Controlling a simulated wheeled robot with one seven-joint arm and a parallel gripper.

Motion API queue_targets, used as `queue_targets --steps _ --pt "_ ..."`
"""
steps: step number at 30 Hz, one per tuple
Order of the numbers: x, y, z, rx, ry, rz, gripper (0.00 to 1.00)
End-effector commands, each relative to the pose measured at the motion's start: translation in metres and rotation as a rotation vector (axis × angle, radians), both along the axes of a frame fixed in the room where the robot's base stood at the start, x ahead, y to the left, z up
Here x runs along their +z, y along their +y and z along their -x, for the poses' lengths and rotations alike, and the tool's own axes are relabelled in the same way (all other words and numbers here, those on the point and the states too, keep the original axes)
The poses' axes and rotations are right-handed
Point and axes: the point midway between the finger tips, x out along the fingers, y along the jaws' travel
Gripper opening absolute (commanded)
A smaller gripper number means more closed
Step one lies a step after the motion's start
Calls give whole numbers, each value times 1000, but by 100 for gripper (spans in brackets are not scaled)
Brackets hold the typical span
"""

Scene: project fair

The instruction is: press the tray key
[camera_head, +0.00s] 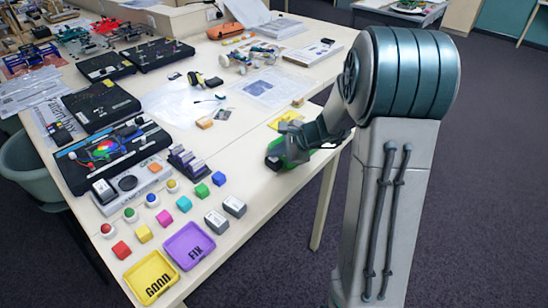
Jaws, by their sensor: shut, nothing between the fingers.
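A yellow tray marked GOOD (135,268) and a purple tray marked FIX (204,235) lie at the near corner. My gripper (277,158) is at the table's right edge, well to the right of the box. It is shut, and its tips are partly lost against a green thing.
Small coloured cubes (184,204), round-topped buttons (107,229) and grey blocks (234,206) stand between the box and the trays. Dark boards (102,105) and a dark slotted rack (188,163) lie behind. A yellow piece (287,119) lies beyond my gripper. The table middle is fairly clear.

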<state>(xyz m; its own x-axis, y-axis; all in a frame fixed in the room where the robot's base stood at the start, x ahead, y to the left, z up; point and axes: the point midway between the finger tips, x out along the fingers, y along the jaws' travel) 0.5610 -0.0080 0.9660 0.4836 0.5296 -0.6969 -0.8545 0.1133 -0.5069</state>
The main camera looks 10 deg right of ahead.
Motion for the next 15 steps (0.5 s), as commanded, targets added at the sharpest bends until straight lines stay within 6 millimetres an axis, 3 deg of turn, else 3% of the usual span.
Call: queue_targets --steps 15 --pt "3 0 0 1 -1 1 0"
